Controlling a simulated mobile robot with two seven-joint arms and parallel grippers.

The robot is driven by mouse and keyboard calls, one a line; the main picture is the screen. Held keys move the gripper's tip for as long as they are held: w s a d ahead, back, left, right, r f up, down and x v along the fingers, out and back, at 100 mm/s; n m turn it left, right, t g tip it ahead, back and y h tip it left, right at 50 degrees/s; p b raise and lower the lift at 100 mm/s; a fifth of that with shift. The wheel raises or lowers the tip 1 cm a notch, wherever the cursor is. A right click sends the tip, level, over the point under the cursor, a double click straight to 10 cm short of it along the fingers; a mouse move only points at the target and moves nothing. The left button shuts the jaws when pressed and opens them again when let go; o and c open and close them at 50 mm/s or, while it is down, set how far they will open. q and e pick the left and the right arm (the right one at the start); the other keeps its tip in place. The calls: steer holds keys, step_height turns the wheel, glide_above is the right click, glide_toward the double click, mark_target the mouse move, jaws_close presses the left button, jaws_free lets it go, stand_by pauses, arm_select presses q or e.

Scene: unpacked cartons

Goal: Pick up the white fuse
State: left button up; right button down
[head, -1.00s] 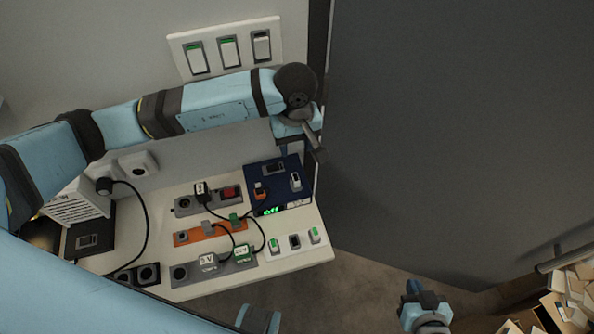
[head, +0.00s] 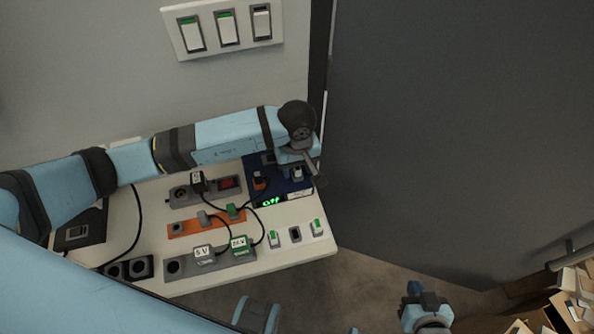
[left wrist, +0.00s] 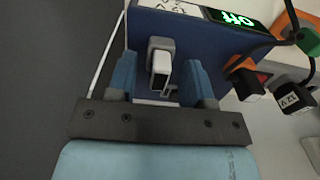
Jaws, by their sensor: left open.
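The white fuse (head: 297,173) stands in a socket on the dark blue panel box (head: 268,191), near the box's right side. In the left wrist view the white fuse (left wrist: 161,66) sits in a grey holder, between the two blue fingertips. My left gripper (left wrist: 160,80) is open, with a finger on each side of the fuse and visible gaps. In the head view my left gripper (head: 312,168) hangs over the right edge of the box, partly hidden by its own wrist. My right gripper (head: 422,297) is at the bottom right, away from the table; its jaws are unclear.
A green "off" display (head: 271,202) is on the box. Black cables, an orange strip (head: 190,229), plugs marked 5V (head: 203,252) and 24V (head: 239,243), and small switches (head: 296,234) crowd the white table. A large grey panel (head: 440,130) stands to the right.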

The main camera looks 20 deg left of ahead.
arm_select(q)
jaws_close()
steer(key=shift+r, duration=0.15)
